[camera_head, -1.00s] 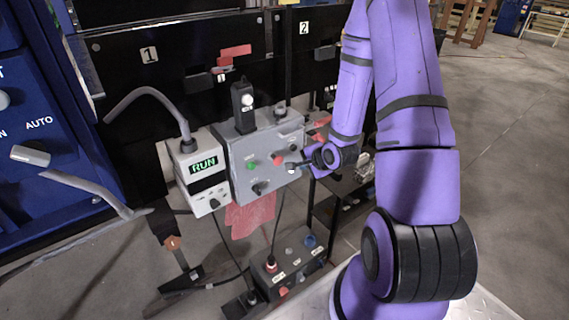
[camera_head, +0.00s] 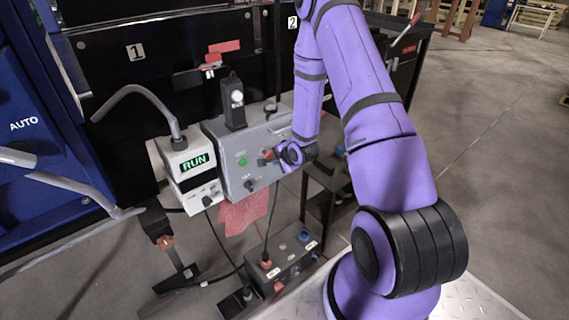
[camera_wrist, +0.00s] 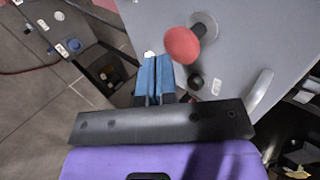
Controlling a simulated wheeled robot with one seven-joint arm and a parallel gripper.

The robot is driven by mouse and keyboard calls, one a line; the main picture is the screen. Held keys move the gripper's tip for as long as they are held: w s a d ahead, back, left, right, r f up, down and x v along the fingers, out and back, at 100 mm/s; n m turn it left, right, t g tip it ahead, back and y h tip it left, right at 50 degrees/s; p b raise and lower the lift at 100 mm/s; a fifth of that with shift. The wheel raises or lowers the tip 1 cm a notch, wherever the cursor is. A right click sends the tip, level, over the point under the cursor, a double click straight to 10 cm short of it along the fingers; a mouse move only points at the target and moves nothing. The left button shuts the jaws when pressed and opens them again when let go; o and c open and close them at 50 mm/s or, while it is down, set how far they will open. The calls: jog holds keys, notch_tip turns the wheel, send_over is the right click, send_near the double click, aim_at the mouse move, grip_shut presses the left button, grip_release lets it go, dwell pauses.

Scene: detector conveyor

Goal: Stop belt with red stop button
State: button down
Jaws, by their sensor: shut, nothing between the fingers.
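The red stop button (camera_head: 267,154) sits on the front of the grey control box (camera_head: 236,176), partly hidden by my gripper in the head view. In the wrist view the red button (camera_wrist: 183,45) is a round knob standing out from the grey panel on a dark stem. My gripper (camera_wrist: 154,60) is shut and empty, its blue fingers together. Their tips are just left of and below the knob in the picture, with a small gap showing. The white unit (camera_head: 188,172) beside the box shows "RUN" in green.
The box also carries a green button (camera_head: 242,161) and black knobs. A second dark button box (camera_head: 285,262) with red and blue buttons stands lower down, and a black shelf (camera_head: 322,195) is under my arm. Open floor lies at the right.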

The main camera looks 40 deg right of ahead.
jog(key=shift+w, duration=0.65)
jog(key=shift+w, duration=0.1)
